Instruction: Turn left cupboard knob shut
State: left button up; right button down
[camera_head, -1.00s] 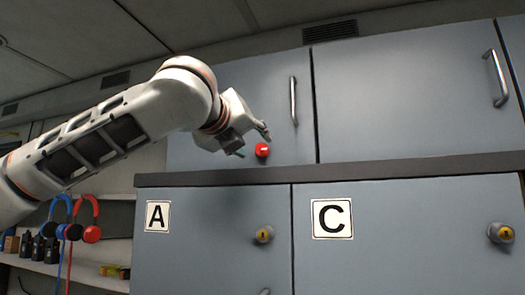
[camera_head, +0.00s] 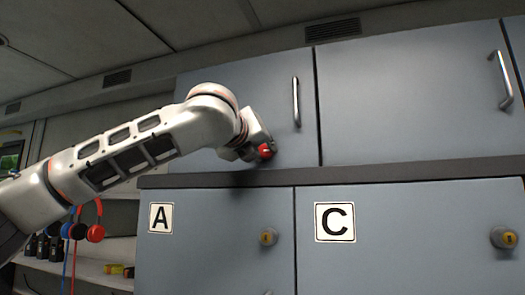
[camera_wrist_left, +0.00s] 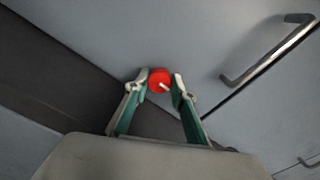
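The red knob (camera_head: 265,151) is on the upper left cupboard door (camera_head: 225,90), near its lower edge. A white mark crosses its face, and in the left wrist view the red knob (camera_wrist_left: 160,80) sits between my fingertips. My left gripper (camera_head: 258,150) is at the knob, with one finger on each side. In the left wrist view my left gripper (camera_wrist_left: 161,84) has its fingers apart around the knob; small gaps seem to remain, and contact is not clear. My right gripper is in neither view.
A metal handle (camera_head: 296,102) stands on the door just right of the knob. A dark ledge (camera_head: 340,172) runs below the upper doors. Lower doors carry an A label (camera_head: 160,217), a C label (camera_head: 335,222) and yellow locks. Headphones (camera_head: 95,228) hang at the left.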

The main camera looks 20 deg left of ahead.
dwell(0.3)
pick_arm(q)
jog(key=shift+n, duration=0.5)
jog(key=n, duration=0.3)
jog(key=n+b, duration=0.1)
jog(key=n, duration=0.4)
jog(key=n+b, duration=0.1)
jog(key=n, duration=0.3)
jog(key=shift+f+n, duration=0.1)
jog(key=shift+n, duration=0.3)
jog(key=shift+n+b, duration=0.4)
jog(key=shift+n, duration=1.6)
jog(key=o, duration=1.1)
